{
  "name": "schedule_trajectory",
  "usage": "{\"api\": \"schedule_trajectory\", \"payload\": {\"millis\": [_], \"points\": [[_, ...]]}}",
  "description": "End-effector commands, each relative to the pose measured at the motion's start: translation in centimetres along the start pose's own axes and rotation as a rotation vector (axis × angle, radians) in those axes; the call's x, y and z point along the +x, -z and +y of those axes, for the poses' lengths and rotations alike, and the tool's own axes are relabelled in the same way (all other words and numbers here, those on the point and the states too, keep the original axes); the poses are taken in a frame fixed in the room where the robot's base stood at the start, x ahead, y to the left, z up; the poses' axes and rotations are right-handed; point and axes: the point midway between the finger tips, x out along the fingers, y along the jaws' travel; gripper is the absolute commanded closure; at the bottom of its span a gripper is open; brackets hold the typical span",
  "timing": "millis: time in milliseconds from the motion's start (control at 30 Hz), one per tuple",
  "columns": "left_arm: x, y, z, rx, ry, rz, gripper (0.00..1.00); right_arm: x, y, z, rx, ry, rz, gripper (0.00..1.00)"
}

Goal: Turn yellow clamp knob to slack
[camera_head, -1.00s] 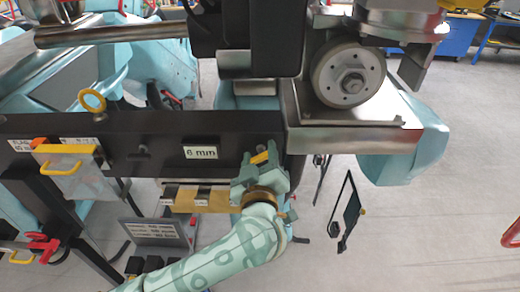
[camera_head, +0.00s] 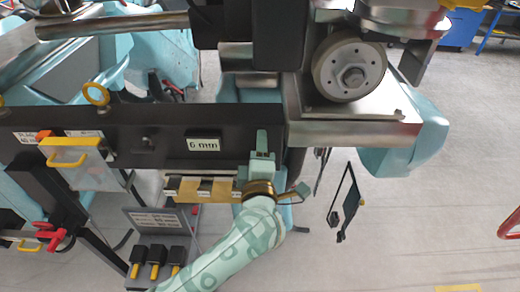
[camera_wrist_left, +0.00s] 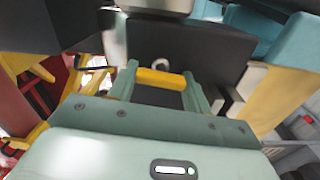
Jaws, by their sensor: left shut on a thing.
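The yellow clamp knob (camera_wrist_left: 160,78) is a short yellow bar lying across between the two fingers of my left gripper (camera_wrist_left: 163,85) in the left wrist view. The fingers are shut on it, one at each end. In the head view my left gripper (camera_head: 262,142) is at the right end of the dark beam (camera_head: 225,120), just right of the "6 mm" label (camera_head: 203,145). It is seen edge-on there, and the knob is hidden behind the fingers. My right gripper is not in view.
A large grey wheel (camera_head: 348,68) sits above and right of the gripper. A box with a yellow handle (camera_head: 68,160) and a yellow ring (camera_head: 96,94) are on the beam's left. A wooden rack (camera_head: 203,188) hangs below. Open floor lies at right.

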Motion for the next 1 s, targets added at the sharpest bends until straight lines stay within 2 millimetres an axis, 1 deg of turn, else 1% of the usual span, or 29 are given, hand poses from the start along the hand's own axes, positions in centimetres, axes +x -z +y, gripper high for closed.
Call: {"api": "schedule_trajectory", "payload": {"millis": [300, 800, 833, 867, 900, 1000], "points": [[0.00, -0.03, -0.15, -0.108, 0.002, 0.000, 0.74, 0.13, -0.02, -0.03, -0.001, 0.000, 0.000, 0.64], [0.00, -0.03, -0.09, -0.128, 0.002, 0.000, 0.74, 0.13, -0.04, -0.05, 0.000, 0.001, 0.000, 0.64], [0.00, -0.03, -0.09, -0.128, 0.002, 0.000, 0.48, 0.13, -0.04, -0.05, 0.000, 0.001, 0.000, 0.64], [0.00, -0.03, -0.09, -0.128, 0.002, 0.000, 0.40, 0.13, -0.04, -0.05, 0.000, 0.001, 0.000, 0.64], [0.00, -0.03, -0.08, -0.128, 0.001, 0.000, 0.29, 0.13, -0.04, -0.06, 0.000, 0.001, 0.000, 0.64], [0.00, -0.02, -0.07, -0.127, 0.001, 0.000, 0.29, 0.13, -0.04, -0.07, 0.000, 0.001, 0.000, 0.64]]}}
